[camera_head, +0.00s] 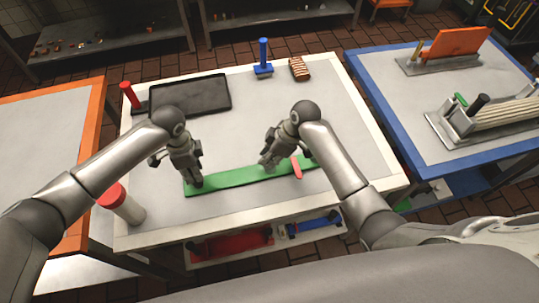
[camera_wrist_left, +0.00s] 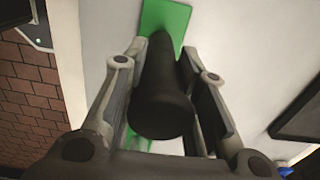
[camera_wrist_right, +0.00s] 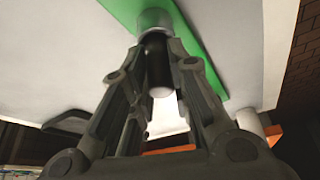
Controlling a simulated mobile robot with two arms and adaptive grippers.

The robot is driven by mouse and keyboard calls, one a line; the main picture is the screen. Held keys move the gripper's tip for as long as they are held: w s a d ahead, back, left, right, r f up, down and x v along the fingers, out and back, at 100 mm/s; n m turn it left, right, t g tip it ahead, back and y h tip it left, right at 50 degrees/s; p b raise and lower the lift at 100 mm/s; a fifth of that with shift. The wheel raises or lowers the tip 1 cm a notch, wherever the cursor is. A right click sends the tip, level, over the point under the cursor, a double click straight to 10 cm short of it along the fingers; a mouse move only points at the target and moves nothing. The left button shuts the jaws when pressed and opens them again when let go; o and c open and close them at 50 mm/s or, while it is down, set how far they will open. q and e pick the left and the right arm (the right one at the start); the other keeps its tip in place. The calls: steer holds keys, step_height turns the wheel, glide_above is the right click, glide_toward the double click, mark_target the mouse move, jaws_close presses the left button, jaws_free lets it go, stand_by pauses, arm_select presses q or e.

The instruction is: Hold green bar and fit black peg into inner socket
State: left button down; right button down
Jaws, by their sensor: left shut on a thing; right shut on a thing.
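The green bar (camera_head: 235,179) lies along the front of the white-edged table. My left gripper (camera_head: 197,182) is over the bar's left end, shut on a thick black cylinder (camera_wrist_left: 161,105) that stands up from the green bar (camera_wrist_left: 165,17). My right gripper (camera_head: 267,163) is over the bar right of its middle. It is shut on a slim black peg (camera_wrist_right: 156,55) with a pale end (camera_wrist_right: 162,92); a grey round collar (camera_wrist_right: 153,22) is at its far end, against the green bar (camera_wrist_right: 207,58). I cannot tell how deep the peg sits. A pink-red strip (camera_head: 296,168) lies across the bar.
A black tray (camera_head: 195,95), red-topped post (camera_head: 130,96), blue upright piece (camera_head: 263,60) and striped block (camera_head: 299,68) are at the back. A red-capped white bottle (camera_head: 122,206) stands front left. The table's middle and right are clear.

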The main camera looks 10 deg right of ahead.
steer(key=c, duration=1.3)
jaws_free()
steer(key=shift+c, duration=0.2)
steer(key=v, duration=1.2)
steer(key=shift+r, duration=0.1)
